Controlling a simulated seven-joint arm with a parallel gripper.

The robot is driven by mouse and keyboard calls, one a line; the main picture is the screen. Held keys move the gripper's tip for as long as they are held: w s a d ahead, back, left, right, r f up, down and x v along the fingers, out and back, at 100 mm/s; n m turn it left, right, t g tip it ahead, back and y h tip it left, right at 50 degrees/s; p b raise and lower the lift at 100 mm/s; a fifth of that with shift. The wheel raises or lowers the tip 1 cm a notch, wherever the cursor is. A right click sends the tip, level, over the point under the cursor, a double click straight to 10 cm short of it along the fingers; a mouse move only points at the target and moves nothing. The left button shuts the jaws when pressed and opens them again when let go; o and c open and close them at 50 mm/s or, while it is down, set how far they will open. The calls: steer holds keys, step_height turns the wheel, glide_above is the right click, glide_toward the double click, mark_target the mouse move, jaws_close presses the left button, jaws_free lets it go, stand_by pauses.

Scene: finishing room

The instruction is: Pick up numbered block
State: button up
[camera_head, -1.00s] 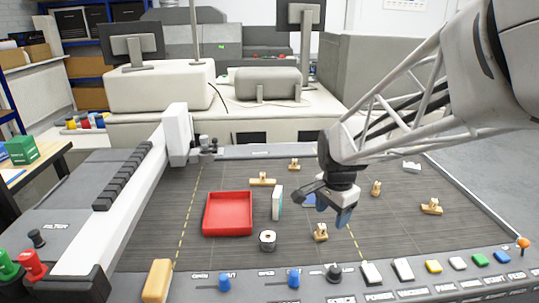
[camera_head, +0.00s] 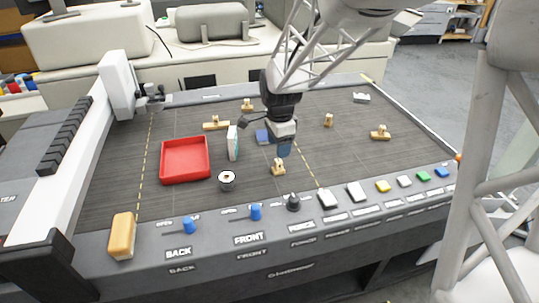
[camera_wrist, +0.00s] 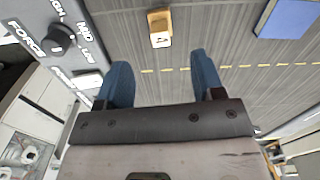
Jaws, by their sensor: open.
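A small wooden block (camera_head: 278,168) with a knob-like top stands on the dark slatted bed, just below my gripper in the head view. In the wrist view this wooden block (camera_wrist: 160,28) shows a white face with a dark mark, too small to read. Similar wooden pieces stand farther off: one at the left (camera_head: 216,125), one at the back (camera_head: 248,106), one at centre right (camera_head: 329,120) and one at the right (camera_head: 380,133). My gripper (camera_head: 284,149) is open and empty above the bed. Its blue fingertips (camera_wrist: 162,78) are spread, apart from the block.
A red tray (camera_head: 185,160) lies at the left, with a pale upright box (camera_head: 233,143) beside it. A dark round roll (camera_head: 227,181) stands in front. A flat blue item (camera_head: 263,137) lies behind my gripper. Knobs and buttons line the front panel (camera_head: 270,240). The right bed is mostly clear.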

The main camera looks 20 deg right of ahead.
mark_target(278, 163)
steer(key=shift+f, duration=1.25)
steer(key=shift+f, duration=2.6)
steer(key=c, duration=1.1)
